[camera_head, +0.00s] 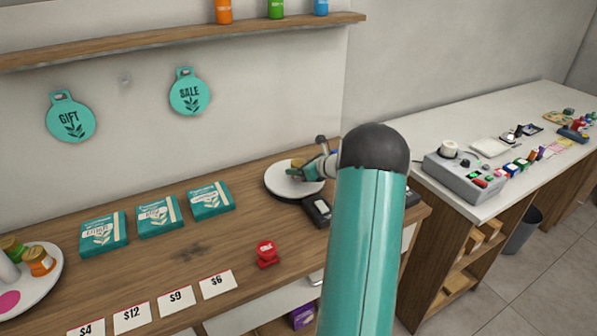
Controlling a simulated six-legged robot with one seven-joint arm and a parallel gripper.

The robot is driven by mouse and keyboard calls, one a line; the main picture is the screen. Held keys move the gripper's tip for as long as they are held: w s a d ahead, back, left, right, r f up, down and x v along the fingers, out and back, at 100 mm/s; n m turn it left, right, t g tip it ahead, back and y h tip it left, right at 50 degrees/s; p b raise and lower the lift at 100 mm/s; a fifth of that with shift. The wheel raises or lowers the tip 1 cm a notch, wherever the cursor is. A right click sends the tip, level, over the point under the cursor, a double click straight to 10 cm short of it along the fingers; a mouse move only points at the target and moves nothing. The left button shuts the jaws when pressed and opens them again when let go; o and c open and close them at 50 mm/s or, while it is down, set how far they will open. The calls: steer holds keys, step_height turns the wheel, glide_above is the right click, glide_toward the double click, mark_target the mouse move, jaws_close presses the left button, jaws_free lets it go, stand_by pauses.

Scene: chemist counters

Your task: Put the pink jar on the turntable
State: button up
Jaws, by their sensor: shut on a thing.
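My gripper (309,169) is at the turntable (285,188), a white disc on a dark base at the back right of the wooden counter. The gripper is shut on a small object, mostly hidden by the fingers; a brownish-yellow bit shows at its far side. I cannot tell whether this is the pink jar, or whether it touches the disc. My teal arm hides part of the counter right of the turntable.
A white round tray (45,283) at the left holds an orange jar (38,261), a green jar (12,249) and a flat pink disc (9,301). Teal boxes (157,216), a red item (266,253) and a black device (317,211) stand on the counter. A shelf (180,37) runs above.

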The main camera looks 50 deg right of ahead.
steer(key=shift+f, duration=0.65)
steer(key=shift+f, duration=0.1)
steer(key=o, duration=1)
steer(key=shift+f, duration=0.1)
